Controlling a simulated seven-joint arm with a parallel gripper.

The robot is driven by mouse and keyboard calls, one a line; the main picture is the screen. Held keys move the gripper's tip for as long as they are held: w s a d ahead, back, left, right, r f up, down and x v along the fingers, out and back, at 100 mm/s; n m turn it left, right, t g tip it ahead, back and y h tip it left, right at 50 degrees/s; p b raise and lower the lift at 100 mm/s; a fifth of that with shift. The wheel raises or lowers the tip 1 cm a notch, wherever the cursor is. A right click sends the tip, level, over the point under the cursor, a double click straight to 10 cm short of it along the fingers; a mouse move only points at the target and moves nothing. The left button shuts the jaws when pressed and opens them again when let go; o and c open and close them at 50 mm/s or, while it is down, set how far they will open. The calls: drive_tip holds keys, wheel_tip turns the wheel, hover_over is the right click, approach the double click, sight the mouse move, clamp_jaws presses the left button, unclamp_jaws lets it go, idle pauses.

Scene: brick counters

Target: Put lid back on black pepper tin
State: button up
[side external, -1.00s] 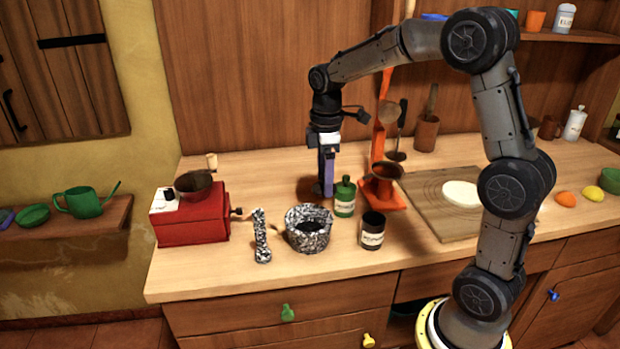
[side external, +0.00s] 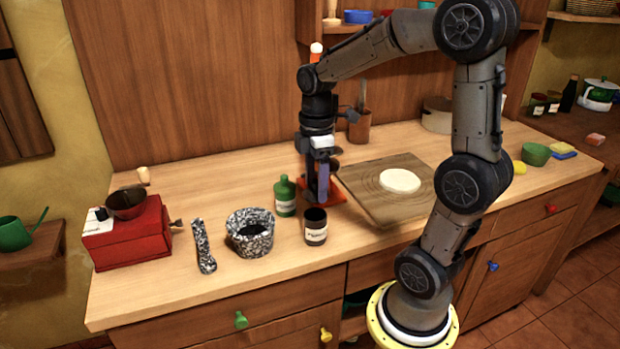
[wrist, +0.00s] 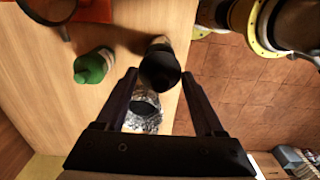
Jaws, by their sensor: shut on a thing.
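The black pepper tin (side external: 316,236), dark with a pale label, stands upright on the counter in the side view, its top appearing open. My gripper (side external: 323,196) points down, close behind and above the tin. In the wrist view the fingers of my gripper (wrist: 160,76) are apart with a dark rounded shape between the tips. I take it as the black lid (wrist: 160,72), held in the jaws. Its outline merges with the dark tin (wrist: 160,45) behind it. In the side view I cannot make out the lid.
A green bottle (side external: 285,199) and a speckled mortar (side external: 250,240) stand left of the tin. The speckled pestle (side external: 203,250) and red grinder (side external: 130,240) are farther left. A cutting board (side external: 365,200) lies to the right. An orange stand (side external: 333,193) is behind my gripper.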

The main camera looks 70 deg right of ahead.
drive_tip(key=shift+f, duration=2.45)
drive_tip(key=shift+f, duration=0.15)
idle(0.4)
drive_tip(key=o, duration=1.3)
drive_tip(key=shift+r, duration=3.5)
drive_tip(key=shift+c, duration=0.2)
clamp_jaws()
